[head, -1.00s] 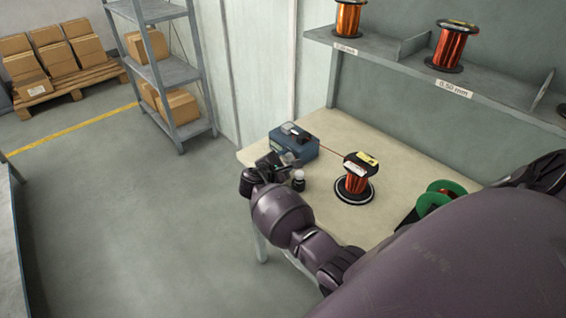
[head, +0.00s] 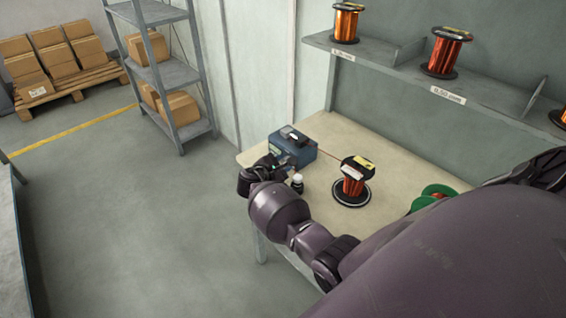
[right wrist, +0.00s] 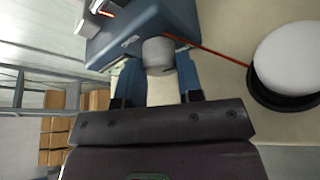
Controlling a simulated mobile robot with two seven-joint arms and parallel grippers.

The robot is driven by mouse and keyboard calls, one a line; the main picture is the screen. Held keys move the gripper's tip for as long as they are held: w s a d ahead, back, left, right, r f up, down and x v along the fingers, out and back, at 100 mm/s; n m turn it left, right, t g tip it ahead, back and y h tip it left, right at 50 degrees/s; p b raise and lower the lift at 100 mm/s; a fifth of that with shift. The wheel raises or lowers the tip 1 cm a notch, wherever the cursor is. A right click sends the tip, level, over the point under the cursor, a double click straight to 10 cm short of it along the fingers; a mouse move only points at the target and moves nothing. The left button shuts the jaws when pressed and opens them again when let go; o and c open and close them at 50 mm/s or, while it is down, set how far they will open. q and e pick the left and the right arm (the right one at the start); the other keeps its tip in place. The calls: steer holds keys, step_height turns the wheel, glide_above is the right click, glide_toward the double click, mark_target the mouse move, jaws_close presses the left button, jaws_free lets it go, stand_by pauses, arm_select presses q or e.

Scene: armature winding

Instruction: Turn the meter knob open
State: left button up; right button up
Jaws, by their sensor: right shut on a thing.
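The blue meter box (head: 302,151) stands at the back left of the table in the head view. Its grey round knob (right wrist: 158,52) faces my wrist camera in the right wrist view. My right gripper (right wrist: 159,78) is at the meter's front, with its two blue fingers on either side of the knob and shut on it. In the head view this gripper (head: 282,163) is small and partly hidden by its own wrist. My left gripper is not in view.
A copper wire (right wrist: 205,52) runs from the meter to a copper spool (head: 353,184) on the table. A small white-topped jar (head: 297,182) stands close beside my gripper. A green spool (head: 432,192) is partly hidden by my arm. Other spools stand on the shelf (head: 385,62).

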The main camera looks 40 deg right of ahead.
steer(key=shift+w+r+n+g+p, duration=0.2)
steer(key=shift+n+g+p, duration=0.6)
steer(key=shift+n+p, duration=0.3)
steer(key=shift+f+n+g+p, duration=0.1)
steer(key=shift+n+g+p, duration=0.2)
steer(key=shift+n+p, duration=0.15)
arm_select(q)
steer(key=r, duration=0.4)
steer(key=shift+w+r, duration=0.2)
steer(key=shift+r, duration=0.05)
arm_select(e)
steer(key=shift+f+n+g, duration=0.1)
steer(key=shift+n+g, duration=0.15)
steer(key=shift+g, duration=0.05)
steer(key=o, duration=0.6)
steer(key=shift+o, duration=0.2)
steer(key=shift+a, duration=0.15)
